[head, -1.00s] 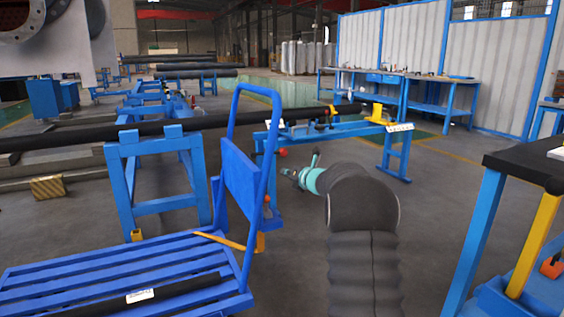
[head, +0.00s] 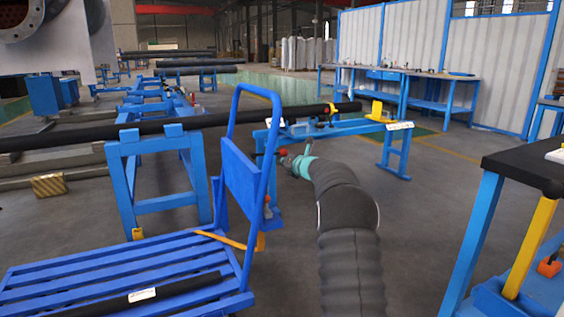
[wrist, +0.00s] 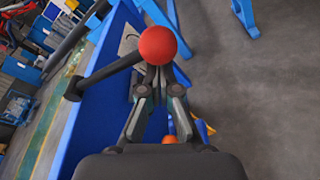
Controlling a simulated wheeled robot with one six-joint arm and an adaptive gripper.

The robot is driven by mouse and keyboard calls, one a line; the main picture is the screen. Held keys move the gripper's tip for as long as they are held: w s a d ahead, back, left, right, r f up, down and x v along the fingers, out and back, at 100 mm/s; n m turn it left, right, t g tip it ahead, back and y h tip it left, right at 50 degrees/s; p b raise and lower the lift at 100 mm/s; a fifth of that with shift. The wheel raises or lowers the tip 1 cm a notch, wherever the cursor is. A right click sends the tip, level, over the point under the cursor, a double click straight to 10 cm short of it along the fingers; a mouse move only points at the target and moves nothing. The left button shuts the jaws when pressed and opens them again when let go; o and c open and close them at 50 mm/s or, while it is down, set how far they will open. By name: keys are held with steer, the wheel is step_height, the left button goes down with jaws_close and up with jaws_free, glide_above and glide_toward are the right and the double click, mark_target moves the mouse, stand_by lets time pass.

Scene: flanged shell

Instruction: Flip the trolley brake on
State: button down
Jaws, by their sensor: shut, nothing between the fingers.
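The blue trolley (head: 120,262) stands at the lower left, with its upright handle frame (head: 233,125) at its right end. A black lever with a red ball knob (head: 283,153) sticks out to the right of that frame. In the wrist view the red ball (wrist: 158,45) sits at the end of its black rod (wrist: 108,78), which runs from a pivot on the left. My gripper (head: 287,161) is shut and empty, right at the knob. In the wrist view its fingertips (wrist: 155,74) are just below the ball; I cannot tell whether they touch it.
A second, orange-red knob (head: 267,200) sits lower by the trolley frame, near a yellow-orange bar (head: 222,239). A blue stand (head: 340,132) carrying a black pipe (head: 200,122) is behind. A black-topped table (head: 520,160) is at right. Grey floor is open between.

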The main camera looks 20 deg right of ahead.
steer(key=shift+r, duration=0.15)
steer(key=shift+d+r+n+h+p, duration=0.2)
steer(key=shift+r+n+h+p, duration=0.5)
steer(key=shift+r+n, duration=0.7)
step_height(320, 180, up, 5)
steer(key=n+h, duration=0.1)
steer(key=n, duration=0.3)
glide_above(282, 152)
steer(key=a, duration=0.1)
steer(key=shift+s+a+r+p, duration=0.35)
steer(key=shift+s+r+p, duration=0.15)
steer(key=shift+r+p, duration=0.2)
